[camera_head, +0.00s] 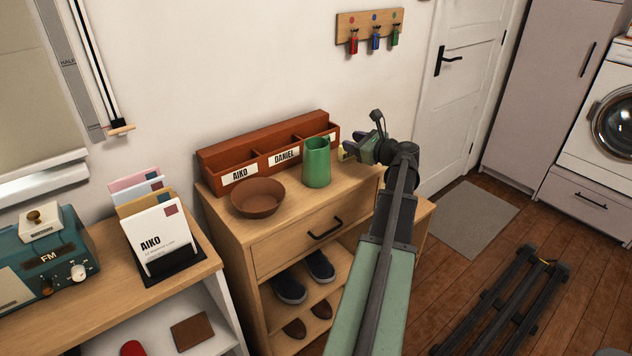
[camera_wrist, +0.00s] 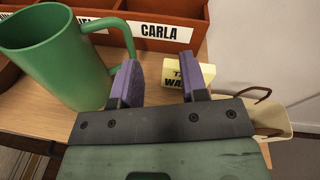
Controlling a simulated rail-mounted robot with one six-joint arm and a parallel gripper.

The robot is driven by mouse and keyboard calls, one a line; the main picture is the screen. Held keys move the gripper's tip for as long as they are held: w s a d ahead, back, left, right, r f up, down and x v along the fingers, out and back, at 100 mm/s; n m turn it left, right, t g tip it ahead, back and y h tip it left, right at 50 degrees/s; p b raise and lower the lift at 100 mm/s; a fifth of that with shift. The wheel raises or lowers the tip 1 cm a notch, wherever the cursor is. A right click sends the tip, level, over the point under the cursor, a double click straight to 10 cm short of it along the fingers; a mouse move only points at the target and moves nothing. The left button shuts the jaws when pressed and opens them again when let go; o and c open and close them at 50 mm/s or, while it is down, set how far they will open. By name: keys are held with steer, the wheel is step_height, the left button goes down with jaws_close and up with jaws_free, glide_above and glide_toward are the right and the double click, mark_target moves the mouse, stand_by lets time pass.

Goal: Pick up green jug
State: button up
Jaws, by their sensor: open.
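The green jug (camera_head: 316,162) stands upright on top of the wooden cabinet, in front of a labelled brown organizer. In the wrist view the green jug (camera_wrist: 62,62) is at upper left, its handle pointing right towards my gripper. My gripper (camera_head: 350,151) is just right of the jug in the head view. In the wrist view its purple fingers (camera_wrist: 160,84) are apart with nothing held between them. The left finger is close to the jug's handle; I cannot tell whether they touch.
A brown bowl (camera_head: 257,198) sits left of the jug. The brown organizer (camera_head: 264,150) stands behind it against the wall. A yellow block with lettering (camera_wrist: 174,74) lies beyond my fingers. A cream container (camera_wrist: 272,117) is at the right. Shoes (camera_head: 290,288) fill the shelves below.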

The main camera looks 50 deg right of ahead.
steer(key=shift+m+t+y, duration=0.4)
steer(key=shift+t+y, duration=0.4)
steer(key=shift+y, duration=0.1)
steer(key=s+f+b, duration=0.1)
steer(key=s+a+f+b, duration=0.1)
steer(key=s, duration=0.1)
steer(key=s+a+f+b, duration=0.1)
steer(key=b, duration=0.1)
steer(key=shift+s+a+f, duration=0.2)
steer(key=shift+s+f, duration=0.05)
steer(key=shift+f, duration=0.1)
steer(key=shift+s+r, duration=0.15)
steer(key=shift+r, duration=0.1)
steer(key=shift+w, duration=0.45)
steer(key=w, duration=1)
steer(key=shift+a, duration=0.25)
jaws_close()
